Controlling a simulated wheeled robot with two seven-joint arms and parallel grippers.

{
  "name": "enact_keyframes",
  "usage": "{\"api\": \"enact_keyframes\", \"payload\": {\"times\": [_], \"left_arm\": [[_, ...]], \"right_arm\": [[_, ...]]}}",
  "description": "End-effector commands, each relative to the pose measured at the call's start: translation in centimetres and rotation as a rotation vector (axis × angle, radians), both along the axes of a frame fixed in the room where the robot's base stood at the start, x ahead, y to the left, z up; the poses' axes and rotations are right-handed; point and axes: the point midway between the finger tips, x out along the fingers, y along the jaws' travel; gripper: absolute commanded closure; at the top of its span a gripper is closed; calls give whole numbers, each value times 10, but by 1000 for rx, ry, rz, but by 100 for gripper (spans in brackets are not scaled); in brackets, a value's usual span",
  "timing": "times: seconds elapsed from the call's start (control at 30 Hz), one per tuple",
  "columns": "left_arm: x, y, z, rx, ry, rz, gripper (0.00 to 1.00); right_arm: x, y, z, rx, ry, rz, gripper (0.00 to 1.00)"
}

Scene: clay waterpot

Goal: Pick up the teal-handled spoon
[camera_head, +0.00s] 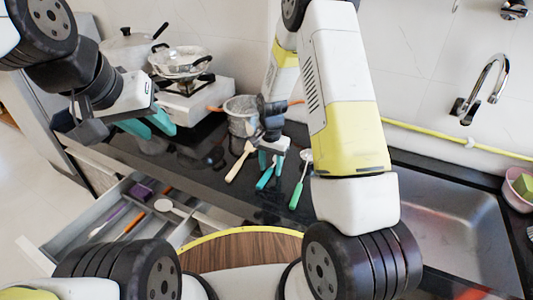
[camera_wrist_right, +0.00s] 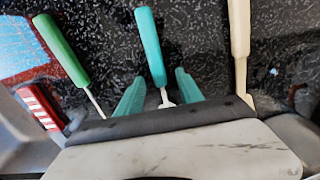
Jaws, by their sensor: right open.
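The teal-handled spoon (camera_head: 265,177) lies on the dark counter, with its handle toward the robot. In the right wrist view its teal handle (camera_wrist_right: 151,47) points away from my gripper, and its head is hidden behind the gripper body. My right gripper (camera_head: 269,160) is over the spoon, fingers pointing down. The wrist view shows the right gripper's teal fingers (camera_wrist_right: 159,88) open, one on each side of the spoon's pale neck, with gaps between. I cannot tell the exact height. My left gripper (camera_head: 148,124) is open and empty above the counter's left part.
A green-handled utensil (camera_head: 297,194) lies right of the spoon, and a cream-handled one (camera_head: 240,162) lies left. A grey pot (camera_head: 241,112) stands behind. An open drawer (camera_head: 80,252) with several utensils is at front left. A sink (camera_head: 455,225) is at right.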

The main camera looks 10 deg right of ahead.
Motion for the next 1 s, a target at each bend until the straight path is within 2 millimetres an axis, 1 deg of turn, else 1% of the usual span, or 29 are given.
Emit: {"api": "enact_keyframes", "payload": {"times": [0.07,0.2,0.27,0.3,0.53,0.67,0.77,0.93,0.97,1.0], "left_arm": [[0,0,0,0,0,0,64],[0,0,0,0,0,0,64],[0,0,0,0,0,0,64],[0,0,0,0,0,0,64],[0,0,0,0,0,0,64],[0,0,0,0,0,0,64],[0,0,0,0,0,0,64],[0,0,0,0,0,0,64],[0,0,0,0,0,0,64],[0,0,0,0,0,0,64]], "right_arm": [[0,0,0,0,0,0,56],[0,0,0,0,0,0,84],[0,0,0,0,0,0,96],[0,0,0,0,0,0,100],[0,0,1,0,0,0,100],[0,0,5,0,0,0,100],[0,0,14,-1,-1,-1,100],[1,0,37,1,-4,0,100],[-2,5,38,0,0,4,100],[-7,13,37,0,1,7,100]]}}
